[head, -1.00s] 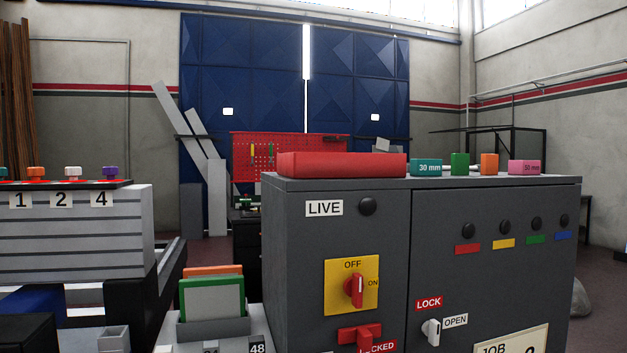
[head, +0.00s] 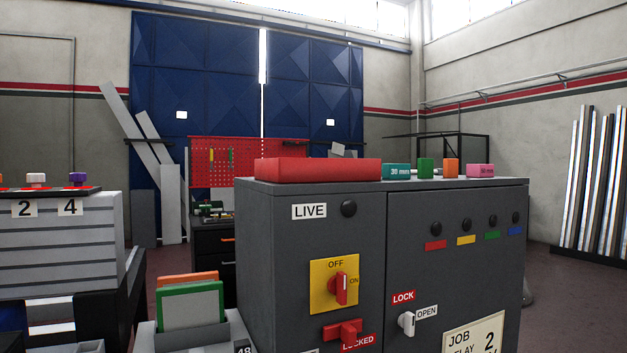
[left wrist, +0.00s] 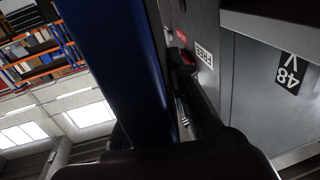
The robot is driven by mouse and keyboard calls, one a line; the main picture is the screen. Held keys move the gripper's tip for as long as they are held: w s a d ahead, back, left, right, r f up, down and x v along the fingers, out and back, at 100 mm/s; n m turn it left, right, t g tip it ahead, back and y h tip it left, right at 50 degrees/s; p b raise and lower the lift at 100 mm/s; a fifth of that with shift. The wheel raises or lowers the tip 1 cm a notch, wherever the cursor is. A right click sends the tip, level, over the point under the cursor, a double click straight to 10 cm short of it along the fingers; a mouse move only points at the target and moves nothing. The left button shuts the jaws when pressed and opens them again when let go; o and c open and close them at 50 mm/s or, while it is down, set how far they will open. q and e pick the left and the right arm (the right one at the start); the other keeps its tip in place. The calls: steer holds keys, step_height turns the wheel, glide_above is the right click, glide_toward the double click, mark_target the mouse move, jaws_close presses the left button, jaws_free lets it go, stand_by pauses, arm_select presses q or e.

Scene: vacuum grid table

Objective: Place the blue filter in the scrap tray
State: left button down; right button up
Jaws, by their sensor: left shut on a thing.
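In the left wrist view, a long blue panel edge (left wrist: 112,65), which looks like the blue filter, runs close to the camera from the top. My left gripper (left wrist: 195,120) shows as dark parts at its lower end and is shut on it. Its fingertips are mostly hidden. Neither gripper shows in the head view. A low red tray-like box (head: 318,169) lies on top of the grey cabinet; I cannot tell whether it is the scrap tray. My right gripper is not in view.
The grey cabinet (head: 300,260) fills the middle, with a protruding yellow-plated red switch (head: 339,287). An orange filter (head: 188,277) and a green-framed filter (head: 190,305) stand in a holder beside it. A slatted grey block (head: 60,240) with coloured knobs is at left.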

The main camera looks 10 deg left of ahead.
arm_select(q)
steer(key=s+a+f+n+t+y, duration=0.2)
steer(key=s+f+n+t+y, duration=0.3)
steer(key=s+f+n+y, duration=0.4)
steer(key=s+y, duration=0.2)
steer(key=y, duration=0.2)
steer(key=shift+s+t, duration=0.4)
steer(key=shift+a, duration=0.15)
steer(key=shift+r, duration=0.1)
